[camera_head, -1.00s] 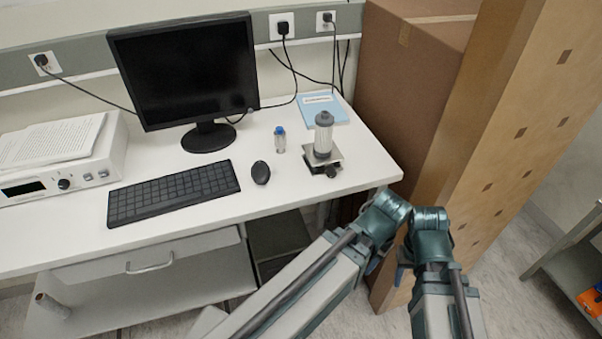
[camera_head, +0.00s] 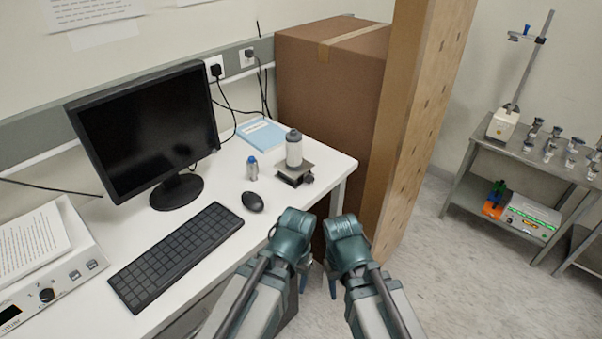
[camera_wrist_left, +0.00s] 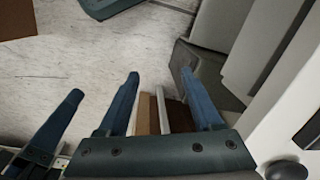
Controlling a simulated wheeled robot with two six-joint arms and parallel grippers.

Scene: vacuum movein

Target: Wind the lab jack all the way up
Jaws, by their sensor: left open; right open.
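The lab jack (camera_head: 290,178) stands low on the white desk near its right corner, with a dark knob (camera_head: 308,180) at its right side. A grey-capped clear cylinder (camera_head: 294,152) stands upright on its top plate. My left gripper (camera_head: 303,282) and right gripper (camera_head: 332,284) point down off the desk's front edge, mostly hidden by my wrists in the head view. Both are apart from the jack. The left wrist view shows my left gripper (camera_wrist_left: 160,75) open and empty above the floor, with one blue finger of my right gripper (camera_wrist_left: 60,120) at the left.
A small blue-capped bottle (camera_head: 252,170), mouse (camera_head: 252,202), keyboard (camera_head: 177,255) and monitor (camera_head: 145,130) are left of the jack. A blue booklet (camera_head: 262,134) lies behind it. Tall cardboard boxes (camera_head: 330,100) stand right of the desk. A grey side table (camera_head: 520,160) stands far right.

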